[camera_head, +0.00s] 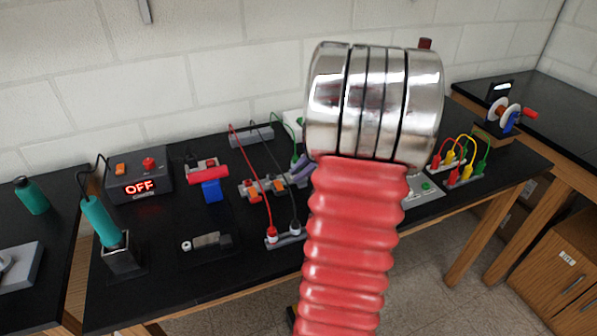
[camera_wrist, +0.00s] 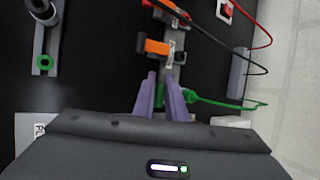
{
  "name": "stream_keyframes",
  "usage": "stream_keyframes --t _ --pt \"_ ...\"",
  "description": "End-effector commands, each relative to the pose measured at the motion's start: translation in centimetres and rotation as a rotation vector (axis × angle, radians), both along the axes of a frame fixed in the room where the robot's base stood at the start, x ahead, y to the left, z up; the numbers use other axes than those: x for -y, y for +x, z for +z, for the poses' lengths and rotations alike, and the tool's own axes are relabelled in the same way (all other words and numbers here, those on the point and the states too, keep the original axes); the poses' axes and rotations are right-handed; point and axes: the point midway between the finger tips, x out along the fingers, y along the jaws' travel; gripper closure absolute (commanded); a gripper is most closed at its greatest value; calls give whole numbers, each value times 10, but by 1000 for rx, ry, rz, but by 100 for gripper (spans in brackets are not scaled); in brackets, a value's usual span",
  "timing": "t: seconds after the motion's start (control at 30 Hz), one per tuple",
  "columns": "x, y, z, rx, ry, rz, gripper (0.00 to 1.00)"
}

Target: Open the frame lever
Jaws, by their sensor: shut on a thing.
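The extrusion frame (camera_head: 264,188) is a grey bar with orange levers on the black table, left of my arm in the head view. In the wrist view one orange lever (camera_wrist: 155,47) shows just beyond my fingertips, standing out to the left of the grey bar (camera_wrist: 172,62). My gripper (camera_wrist: 163,80) has purple fingers close together at the bar's near end, with a green piece (camera_wrist: 160,88) between them. It also shows in the head view (camera_head: 291,181), partly hidden by my arm. The fingers hide most of the held part.
A red and a black cable plug into a grey block (camera_head: 287,239) in front of the frame. A green cable (camera_wrist: 225,104) runs close beside my fingers. A power supply (camera_head: 138,177) reading OFF stands left.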

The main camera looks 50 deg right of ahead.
Motion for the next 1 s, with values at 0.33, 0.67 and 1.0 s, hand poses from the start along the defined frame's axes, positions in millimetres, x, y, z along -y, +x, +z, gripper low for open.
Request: stream_keyframes --t 0.33,0.67,1.0 --pt "0 -1 -1 -3 3 1 79" --pt "0 0 -1 -2 2 1 70" --pt "3 -12 19 -2 -1 -1 70"
